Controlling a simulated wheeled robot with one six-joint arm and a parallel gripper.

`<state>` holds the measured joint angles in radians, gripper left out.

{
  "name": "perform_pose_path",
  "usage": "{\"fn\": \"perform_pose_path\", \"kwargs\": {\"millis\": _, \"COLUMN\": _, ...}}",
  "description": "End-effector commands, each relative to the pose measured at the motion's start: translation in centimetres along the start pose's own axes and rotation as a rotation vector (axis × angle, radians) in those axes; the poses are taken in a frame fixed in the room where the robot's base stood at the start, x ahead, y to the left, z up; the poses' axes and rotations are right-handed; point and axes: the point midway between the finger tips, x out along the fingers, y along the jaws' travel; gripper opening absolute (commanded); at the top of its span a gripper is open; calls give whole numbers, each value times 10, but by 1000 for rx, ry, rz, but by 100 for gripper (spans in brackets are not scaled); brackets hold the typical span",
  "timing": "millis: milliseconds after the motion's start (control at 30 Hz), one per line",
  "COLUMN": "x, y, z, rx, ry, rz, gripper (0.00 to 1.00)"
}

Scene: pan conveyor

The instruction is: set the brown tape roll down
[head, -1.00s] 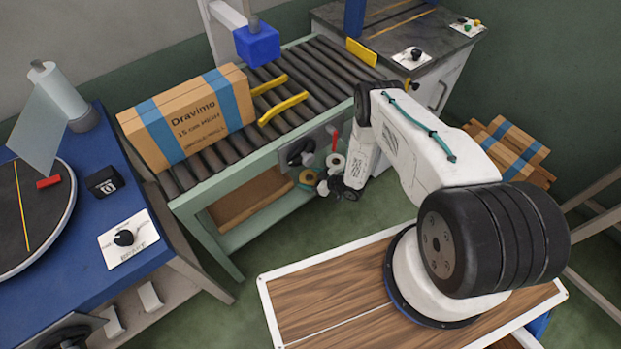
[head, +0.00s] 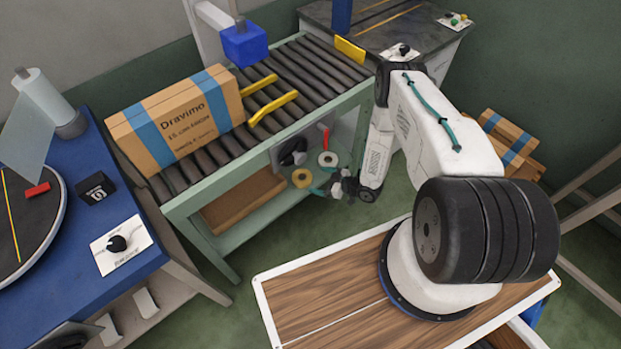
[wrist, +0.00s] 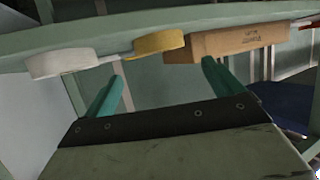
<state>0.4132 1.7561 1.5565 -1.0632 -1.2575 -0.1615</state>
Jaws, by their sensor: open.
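The brown tape roll (head: 302,178) lies on the lower shelf under the conveyor, beside the white tape roll. In the wrist view the brown roll (wrist: 158,42) rests against the green shelf board, beyond the fingertips. My gripper (head: 318,190) is just to the right of the brown roll in the head view, its teal fingers partly visible. In the wrist view my gripper (wrist: 163,72) has its two fingers spread wide, with nothing between them. The brown roll appears apart from both fingers.
The white tape roll (head: 328,159) sits close by the brown one. A cardboard box (wrist: 225,42) is on the brown roll's other side in the wrist view. The green conveyor frame (head: 240,150) stands above the shelf. Green floor (head: 250,300) is clear in front.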

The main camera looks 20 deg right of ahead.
Motion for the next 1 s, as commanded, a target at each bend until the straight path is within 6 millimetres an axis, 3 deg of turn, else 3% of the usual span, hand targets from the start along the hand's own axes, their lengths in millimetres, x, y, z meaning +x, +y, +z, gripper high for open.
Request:
{"fn": "perform_pose_path", "kwargs": {"millis": 100, "x": -18, "y": 2, "z": 0, "rx": 2, "ry": 0, "rz": 3, "gripper": 92}}
{"fn": "perform_pose_path", "kwargs": {"millis": 267, "x": -29, "y": 1, "z": 0, "rx": 0, "ry": 0, "rz": 1, "gripper": 92}}
{"fn": "perform_pose_path", "kwargs": {"millis": 1000, "x": -29, "y": 0, "z": 0, "rx": -1, "ry": 0, "rz": -1, "gripper": 92}}
